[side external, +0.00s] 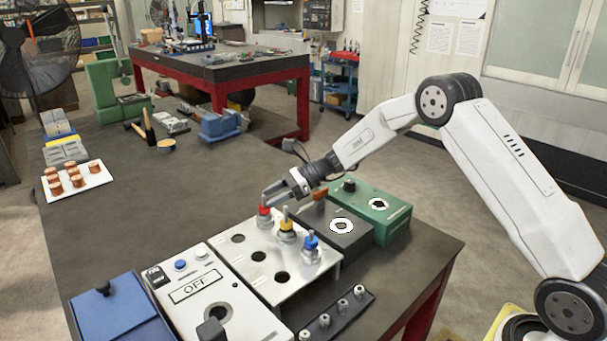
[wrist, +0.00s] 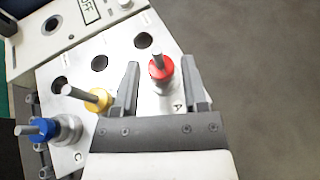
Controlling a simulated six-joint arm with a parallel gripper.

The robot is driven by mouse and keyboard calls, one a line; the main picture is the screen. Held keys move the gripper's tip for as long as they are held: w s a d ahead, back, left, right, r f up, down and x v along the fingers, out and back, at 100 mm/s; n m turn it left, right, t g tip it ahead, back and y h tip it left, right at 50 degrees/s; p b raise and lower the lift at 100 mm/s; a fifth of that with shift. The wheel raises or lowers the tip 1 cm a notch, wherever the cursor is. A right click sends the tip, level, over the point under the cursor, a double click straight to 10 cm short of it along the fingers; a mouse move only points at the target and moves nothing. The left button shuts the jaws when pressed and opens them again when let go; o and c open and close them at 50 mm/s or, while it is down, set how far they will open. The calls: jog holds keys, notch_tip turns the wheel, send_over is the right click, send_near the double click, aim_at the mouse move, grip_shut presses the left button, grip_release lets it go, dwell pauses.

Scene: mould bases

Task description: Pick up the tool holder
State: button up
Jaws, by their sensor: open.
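Three tool holders with silver bases stand upright in a row on a metal rack plate (side external: 258,283). They have a red collar (side external: 264,211), a yellow collar (side external: 286,226) and a blue collar (side external: 310,242). My gripper (side external: 270,194) is at the red tool holder, at the far end of the row. In the wrist view the open fingers (wrist: 160,63) lie on either side of the red tool holder (wrist: 161,69), with gaps showing. The yellow holder (wrist: 98,99) is just outside the left finger, and the blue holder (wrist: 42,130) is further left.
Three empty holes lie in the plate beside the holders. A white box reading OFF (side external: 194,290) stands left of the rack, and a blue box (side external: 122,310) beyond it. A dark box (side external: 340,228) and a green box (side external: 379,206) stand to the right. The table's middle is clear.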

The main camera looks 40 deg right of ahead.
aim_at(258, 219)
jog(key=shift+x, duration=2.35)
jog(key=shift+f, duration=0.15)
jog(key=shift+c, duration=0.3)
jog(key=shift+s, duration=0.1)
jog(key=c, duration=0.7)
jog(key=shift+d+f, duration=0.1)
jog(key=shift+f, duration=0.1)
